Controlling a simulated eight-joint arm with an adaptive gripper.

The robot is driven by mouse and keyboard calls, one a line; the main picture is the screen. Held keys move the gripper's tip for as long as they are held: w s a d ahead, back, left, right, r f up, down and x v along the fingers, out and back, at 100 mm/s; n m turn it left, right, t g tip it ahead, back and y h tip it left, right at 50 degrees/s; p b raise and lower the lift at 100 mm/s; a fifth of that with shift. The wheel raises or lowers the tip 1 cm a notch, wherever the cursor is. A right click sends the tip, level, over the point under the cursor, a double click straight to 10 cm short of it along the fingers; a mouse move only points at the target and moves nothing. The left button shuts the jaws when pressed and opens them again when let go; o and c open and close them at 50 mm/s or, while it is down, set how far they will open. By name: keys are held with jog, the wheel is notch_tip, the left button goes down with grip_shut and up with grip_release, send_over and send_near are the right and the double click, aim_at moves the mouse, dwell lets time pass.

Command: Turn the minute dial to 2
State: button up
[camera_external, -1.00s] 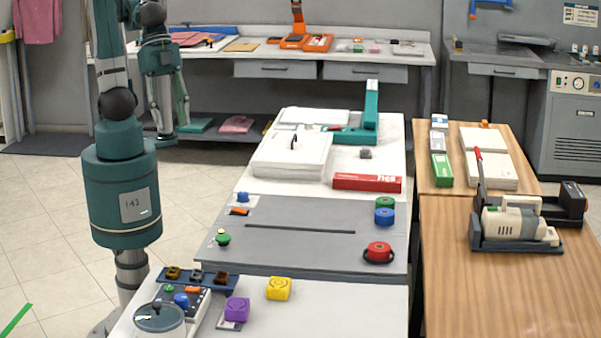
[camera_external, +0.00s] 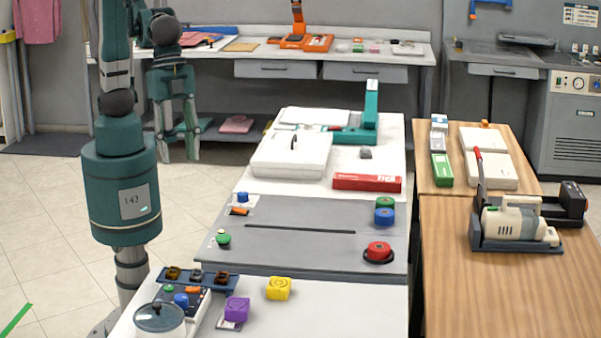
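My gripper (camera_external: 179,158) hangs with its fingers pointing down, left of the long white table. Its two fingers stand apart with nothing between them, and it touches nothing. No dial is clearly marked as the minute dial, and no numbers can be read. A control box (camera_external: 196,303) at the table's front left carries a blue knob (camera_external: 181,299) and small green and orange parts. A purple block (camera_external: 237,309) and a yellow block (camera_external: 278,288) with round top markings lie to its right. My gripper is well behind and above these.
A round lidded pot (camera_external: 160,319) stands at the front left. A grey panel (camera_external: 300,215) bears a red knob (camera_external: 379,250), a blue knob (camera_external: 384,216) and a green button (camera_external: 223,239). A white case (camera_external: 290,156) and red box (camera_external: 366,183) lie behind.

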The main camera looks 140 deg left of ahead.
jog(key=w+d+f+g+p, duration=0.1)
jog(key=w+d+f, duration=0.25)
jog(key=w, duration=0.25)
jog(key=w+d+f+g, duration=0.1)
jog(key=w+d+f, duration=0.1)
jog(key=w+f, duration=0.3)
jog(key=m+g, duration=0.1)
send_near(181, 297)
jog(key=shift+s+f+p, duration=0.15)
jog(key=shift+f+p, duration=0.1)
jog(key=shift+p, duration=0.15)
jog(key=shift+d+f, duration=0.1)
jog(key=shift+f, duration=0.2)
jog(key=shift+d+f, duration=0.1)
jog(key=shift+f, duration=3.8)
jog(key=c, duration=0.9)
